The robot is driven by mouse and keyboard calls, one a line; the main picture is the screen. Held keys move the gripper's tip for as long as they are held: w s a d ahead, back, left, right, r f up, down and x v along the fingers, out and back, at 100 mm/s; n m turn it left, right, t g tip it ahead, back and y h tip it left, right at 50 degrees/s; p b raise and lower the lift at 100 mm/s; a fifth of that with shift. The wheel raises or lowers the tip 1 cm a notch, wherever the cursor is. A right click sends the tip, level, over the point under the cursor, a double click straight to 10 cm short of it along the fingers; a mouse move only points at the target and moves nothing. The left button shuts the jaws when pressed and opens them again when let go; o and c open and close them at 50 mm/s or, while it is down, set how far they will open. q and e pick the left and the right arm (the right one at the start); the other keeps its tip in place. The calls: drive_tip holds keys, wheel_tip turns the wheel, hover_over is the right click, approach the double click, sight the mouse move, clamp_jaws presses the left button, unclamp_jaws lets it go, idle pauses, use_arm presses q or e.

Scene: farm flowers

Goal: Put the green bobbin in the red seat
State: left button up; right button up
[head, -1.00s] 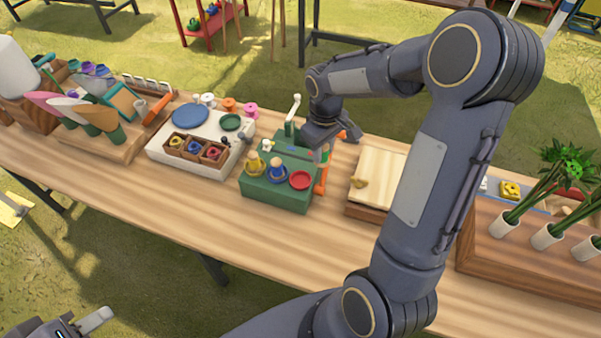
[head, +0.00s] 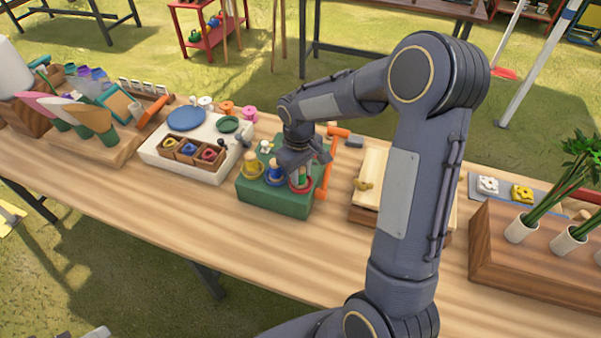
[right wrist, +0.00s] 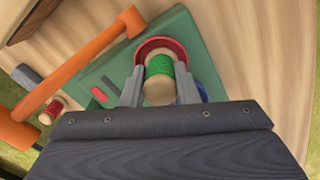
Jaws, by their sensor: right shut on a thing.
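The green bobbin (right wrist: 160,72) has wooden ends and green thread. My right gripper (right wrist: 160,88) is shut on it, one finger on each side; the gripper also shows in the head view (head: 301,172). The red seat (right wrist: 158,43) is a round red dish on the green box (head: 270,202), and it also shows in the head view (head: 302,187). The bobbin is at the red seat, within its rim as seen from the wrist. I cannot tell whether it touches the bottom. Only a tip of my left gripper (head: 98,332) shows at the bottom left edge.
A white tray (head: 205,170) stands left, a wooden board (head: 372,190) right.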

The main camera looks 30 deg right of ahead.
drive_tip(key=shift+f, duration=0.1)
drive_tip(key=shift+f, duration=0.15)
drive_tip(key=o, duration=1)
drive_tip(key=shift+c, duration=0.2)
drive_tip(key=shift+r, duration=0.2)
